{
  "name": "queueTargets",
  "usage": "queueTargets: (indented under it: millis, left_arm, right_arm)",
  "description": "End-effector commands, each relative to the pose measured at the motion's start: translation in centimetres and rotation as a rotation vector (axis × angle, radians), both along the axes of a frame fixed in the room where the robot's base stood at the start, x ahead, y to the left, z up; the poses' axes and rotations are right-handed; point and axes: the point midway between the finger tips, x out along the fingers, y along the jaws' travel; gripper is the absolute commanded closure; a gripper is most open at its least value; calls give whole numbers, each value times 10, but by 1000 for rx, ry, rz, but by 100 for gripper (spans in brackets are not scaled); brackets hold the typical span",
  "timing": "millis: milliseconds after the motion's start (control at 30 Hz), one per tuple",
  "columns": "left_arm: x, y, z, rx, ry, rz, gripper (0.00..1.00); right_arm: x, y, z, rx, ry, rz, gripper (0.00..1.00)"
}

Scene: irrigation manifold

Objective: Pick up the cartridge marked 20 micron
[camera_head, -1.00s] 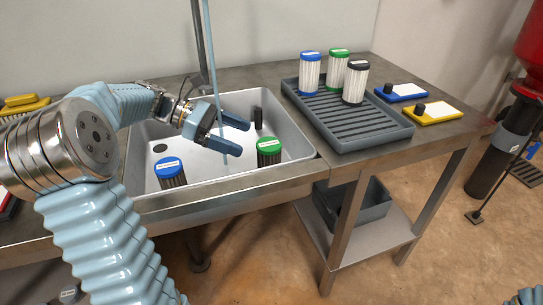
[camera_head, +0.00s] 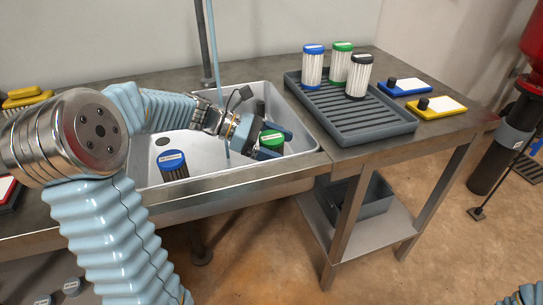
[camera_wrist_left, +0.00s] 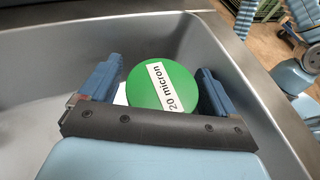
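The cartridge marked 20 micron has a green cap (camera_wrist_left: 162,86) with a white label, readable in the left wrist view. It stands in the sink, and its cap (camera_head: 271,139) also shows in the head view, partly covered by my left gripper (camera_head: 277,143). My left gripper (camera_wrist_left: 160,88) is open, with one blue finger on each side of the cap. A gap shows between the cap and the left finger; the right finger is very close to it, and I cannot tell whether it touches. My right gripper is out of view.
A blue-capped cartridge (camera_head: 172,164) stands in the sink (camera_head: 212,190) at left. A thin blue vertical line (camera_head: 217,60) passes near my left wrist. A ribbed grey tray (camera_head: 345,125) on the right counter holds cartridges with blue, green and black caps.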

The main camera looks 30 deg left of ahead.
Motion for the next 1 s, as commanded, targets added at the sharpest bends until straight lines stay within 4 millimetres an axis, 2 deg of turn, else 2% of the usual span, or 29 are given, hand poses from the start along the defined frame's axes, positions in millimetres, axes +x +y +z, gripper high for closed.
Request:
queueTargets:
  millis: [33,367,733,1000]
  left_arm:
    - [0,0,0,0,0,0,18]
    - [0,0,0,0,0,0,68]
    - [0,1,6,1,-3,-1,69]
    - [0,0,40,1,-4,-1,69]
  right_arm:
    - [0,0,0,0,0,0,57]
    - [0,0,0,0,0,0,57]
    - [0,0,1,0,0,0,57]
    - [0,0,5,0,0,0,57]
